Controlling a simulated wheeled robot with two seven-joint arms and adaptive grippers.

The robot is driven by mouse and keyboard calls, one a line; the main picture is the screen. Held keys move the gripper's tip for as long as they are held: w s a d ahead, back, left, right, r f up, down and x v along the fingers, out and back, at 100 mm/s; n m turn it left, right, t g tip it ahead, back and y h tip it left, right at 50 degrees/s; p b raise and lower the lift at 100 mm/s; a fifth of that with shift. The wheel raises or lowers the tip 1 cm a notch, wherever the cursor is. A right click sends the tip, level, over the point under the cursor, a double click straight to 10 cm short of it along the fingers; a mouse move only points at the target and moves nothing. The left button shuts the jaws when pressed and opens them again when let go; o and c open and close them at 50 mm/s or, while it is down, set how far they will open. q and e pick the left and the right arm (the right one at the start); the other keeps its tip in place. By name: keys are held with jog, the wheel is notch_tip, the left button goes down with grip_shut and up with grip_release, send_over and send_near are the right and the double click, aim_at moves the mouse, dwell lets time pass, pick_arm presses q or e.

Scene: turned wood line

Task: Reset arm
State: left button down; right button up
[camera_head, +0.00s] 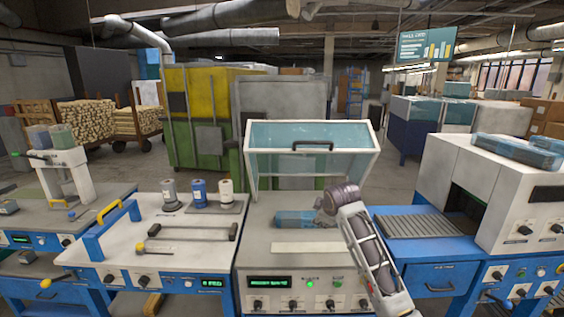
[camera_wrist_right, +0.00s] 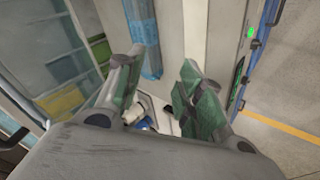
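My right arm comes in from the lower right of the head view, over the middle machine. Its gripper (camera_head: 326,208) is small there and partly hidden by the wrist. In the right wrist view the two green-padded fingers (camera_wrist_right: 162,75) stand apart with nothing held between them. A blue film-wrapped bundle (camera_head: 295,218) lies on the machine's top, just left of the gripper in the head view. It also shows in the right wrist view (camera_wrist_right: 146,40), beyond the fingertips and apart from them. My left arm and gripper are not in view.
The middle machine (camera_head: 262,275) has a raised clear hood (camera_head: 283,134) behind the gripper. At right is a roller conveyor (camera_head: 425,226) leading into a white tunnel machine (camera_head: 485,190).

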jog(key=s+d+f+m+g, duration=0.2)
jog(key=s+d+f+m, duration=0.15)
jog(key=s+f, duration=0.9)
jog(key=s+d+f+m+g, duration=0.15)
jog(key=s+f+m, duration=0.25)
jog(key=s+f, duration=0.8)
jog(key=s+d+r+m+g, duration=0.1)
jog(key=s+d+m, duration=0.1)
jog(key=s, duration=0.7)
jog(key=s+d+m+g, duration=0.1)
jog(key=s+d+m, duration=0.1)
jog(key=s, duration=0.8)
notch_tip(320, 180, down, 32)
jog(key=s, duration=0.2)
jog(key=s+d+f+g, duration=0.1)
jog(key=s+d+f, duration=0.1)
jog(key=s+f, duration=0.8)
jog(key=s+d+f+g, duration=0.1)
jog(key=s+d+f, duration=0.1)
jog(key=s+f, duration=0.8)
jog(key=s, duration=0.2)
jog(key=shift+s+f+h, duration=0.35)
jog(key=shift+h, duration=0.05)
jog(key=shift+n, duration=0.25)
